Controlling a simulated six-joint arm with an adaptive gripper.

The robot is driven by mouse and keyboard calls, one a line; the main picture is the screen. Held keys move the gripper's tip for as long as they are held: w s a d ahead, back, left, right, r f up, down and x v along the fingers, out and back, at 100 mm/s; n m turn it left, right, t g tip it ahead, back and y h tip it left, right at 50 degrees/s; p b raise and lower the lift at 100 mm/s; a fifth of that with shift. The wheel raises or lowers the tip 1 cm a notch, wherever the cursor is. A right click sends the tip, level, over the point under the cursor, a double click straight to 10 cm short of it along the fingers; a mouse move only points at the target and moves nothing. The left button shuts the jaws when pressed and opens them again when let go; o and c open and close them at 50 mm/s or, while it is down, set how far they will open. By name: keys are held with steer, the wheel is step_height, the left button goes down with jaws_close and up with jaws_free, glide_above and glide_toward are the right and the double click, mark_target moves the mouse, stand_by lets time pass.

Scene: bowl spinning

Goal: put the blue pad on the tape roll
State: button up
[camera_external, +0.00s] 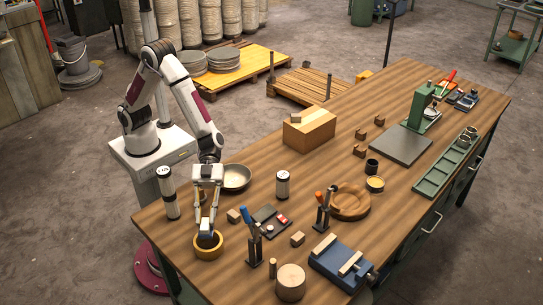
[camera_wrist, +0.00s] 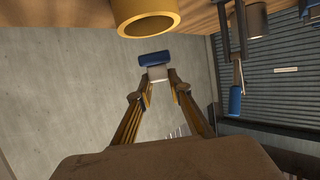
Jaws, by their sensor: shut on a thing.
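My gripper (camera_external: 206,231) points down near the front left of the table; its fingertips also show in the wrist view (camera_wrist: 159,77). It is shut on a small piece with a pale grip part and a blue pad (camera_wrist: 154,58) at its far end. The tape roll (camera_external: 208,253) is a yellow-orange ring lying flat on the table, at or just below my fingertips in the external view. In the wrist view the tape roll (camera_wrist: 148,25) is beyond the blue pad, with a visible gap in the picture. The pad is too small to make out in the external view.
A blue-handled tool in a stand (camera_external: 252,240) is close to the right of the roll. Wooden blocks, a round wooden piece (camera_external: 290,281) and a blue vise (camera_external: 342,262) lie further right.

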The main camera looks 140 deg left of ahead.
mark_target(207, 224)
steer(key=shift+f, duration=1.85)
steer(key=shift+f, duration=0.2)
steer(key=o, duration=1)
steer(key=shift+r, duration=0.2)
steer(key=v, duration=1.2)
